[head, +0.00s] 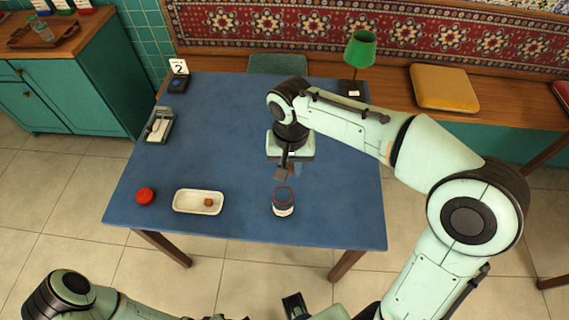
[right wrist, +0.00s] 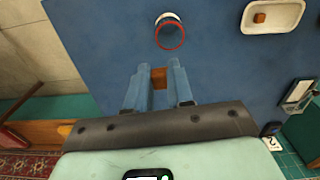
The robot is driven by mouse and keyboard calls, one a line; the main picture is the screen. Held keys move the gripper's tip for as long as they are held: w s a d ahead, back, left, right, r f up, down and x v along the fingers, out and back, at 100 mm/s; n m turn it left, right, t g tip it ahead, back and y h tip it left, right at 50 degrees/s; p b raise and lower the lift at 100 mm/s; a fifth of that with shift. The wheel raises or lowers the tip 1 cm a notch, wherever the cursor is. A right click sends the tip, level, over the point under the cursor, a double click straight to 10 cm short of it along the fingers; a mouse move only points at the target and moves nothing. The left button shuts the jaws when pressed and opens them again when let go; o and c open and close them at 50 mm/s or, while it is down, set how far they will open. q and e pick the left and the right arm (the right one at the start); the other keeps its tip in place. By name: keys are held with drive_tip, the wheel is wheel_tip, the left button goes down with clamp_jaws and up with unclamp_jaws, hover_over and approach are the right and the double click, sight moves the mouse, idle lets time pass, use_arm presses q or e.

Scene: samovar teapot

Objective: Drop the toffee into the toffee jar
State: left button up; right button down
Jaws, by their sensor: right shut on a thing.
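My right gripper (head: 282,175) is over the blue table, a little behind the toffee jar (head: 283,203). In the right wrist view its fingers (right wrist: 159,72) are shut on a brown toffee (right wrist: 159,79). The jar is clear with a red rim and a pale label, and stands open and upright. In that view the jar (right wrist: 170,33) lies just beyond the fingertips, apart from them. Another toffee (head: 208,202) lies in a white tray (head: 183,203) left of the jar. My left arm shows at the bottom left; its jaws cannot be made out.
A round red lid (head: 145,196) lies left of the tray. A small grey device (head: 160,124) and a number 2 card (head: 178,67) stand along the table's left side. A green lamp (head: 360,50) stands at the back right. The middle of the table (head: 215,140) is clear.

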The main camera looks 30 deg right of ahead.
use_arm(q)
drive_tip(key=f+b, duration=0.1)
drive_tip(key=s+f+b, duration=0.1)
drive_tip(key=f, duration=0.1)
drive_tip(key=f+b, duration=0.1)
drive_tip(key=b, duration=0.1)
drive_tip(key=shift+s+f, duration=0.25)
drive_tip(key=shift+s, duration=0.05)
use_arm(e)
wheel_tip(320, 180, down, 5)
drive_tip(key=shift+f, duration=0.15)
drive_tip(key=c, duration=0.9)
unclamp_jaws()
use_arm(q)
drive_tip(key=r+p, duration=0.1)
drive_tip(key=w+r+p, duration=0.1)
drive_tip(key=r+p, duration=0.1)
use_arm(e)
wheel_tip(320, 180, up, 14)
drive_tip(key=shift+f, duration=0.25)
